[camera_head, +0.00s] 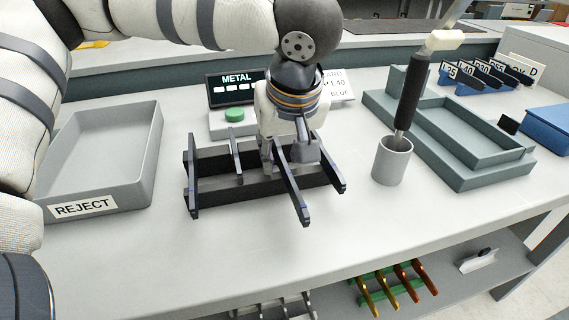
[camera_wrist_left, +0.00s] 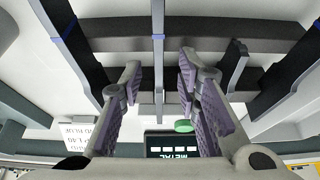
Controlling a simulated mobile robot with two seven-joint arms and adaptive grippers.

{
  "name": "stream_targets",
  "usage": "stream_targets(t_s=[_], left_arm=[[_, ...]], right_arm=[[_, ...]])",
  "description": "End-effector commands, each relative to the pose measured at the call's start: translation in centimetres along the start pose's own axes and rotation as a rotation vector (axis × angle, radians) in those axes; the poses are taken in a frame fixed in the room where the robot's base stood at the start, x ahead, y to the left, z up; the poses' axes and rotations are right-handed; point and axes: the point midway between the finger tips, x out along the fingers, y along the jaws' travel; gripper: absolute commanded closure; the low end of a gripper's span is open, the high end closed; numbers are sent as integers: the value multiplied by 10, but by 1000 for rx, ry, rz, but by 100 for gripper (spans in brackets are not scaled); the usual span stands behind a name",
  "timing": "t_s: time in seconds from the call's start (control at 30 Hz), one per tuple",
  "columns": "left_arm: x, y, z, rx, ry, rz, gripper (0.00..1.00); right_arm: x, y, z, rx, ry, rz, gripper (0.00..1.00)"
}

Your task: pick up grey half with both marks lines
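A black slotted rack (camera_head: 215,200) stands on the bench and holds several long thin halves side by side. My left gripper (camera_head: 285,160) points down over the rack, its fingers apart. In the left wrist view, the open fingers (camera_wrist_left: 160,65) straddle one narrow grey half (camera_wrist_left: 158,85), with a visible gap on each side. This half has one clear blue mark near its upper part; I cannot make out a second. It appears as the long half (camera_head: 298,195) jutting over the rack's front. Another half (camera_head: 237,160) stands to its left. My right gripper is not in view.
A grey reject tray (camera_head: 150,155) is at left. A display reading METAL (camera_head: 236,85) and a green button (camera_head: 234,115) stand behind the rack. A cup (camera_head: 392,162) with a black-handled tool and a grey-green tray (camera_head: 490,180) are at right. The front bench area is clear.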

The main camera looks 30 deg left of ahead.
Motion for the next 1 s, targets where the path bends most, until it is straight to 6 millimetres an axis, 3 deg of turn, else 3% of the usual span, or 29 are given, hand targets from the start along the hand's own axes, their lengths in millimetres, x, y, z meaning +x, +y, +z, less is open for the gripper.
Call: stream_targets(t_s=[0.17,0.3,0.33,0.77,1.0], left_arm=[[-1,0,-1,0,2,3,70],[-1,0,0,0,2,3,97],[-1,0,0,0,2,3,100],[-4,0,-2,-1,4,5,100],[-40,2,-14,-3,11,11,100]], right_arm=[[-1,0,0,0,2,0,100],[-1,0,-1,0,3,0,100],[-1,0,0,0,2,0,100],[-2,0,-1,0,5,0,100],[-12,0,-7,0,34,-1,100]])
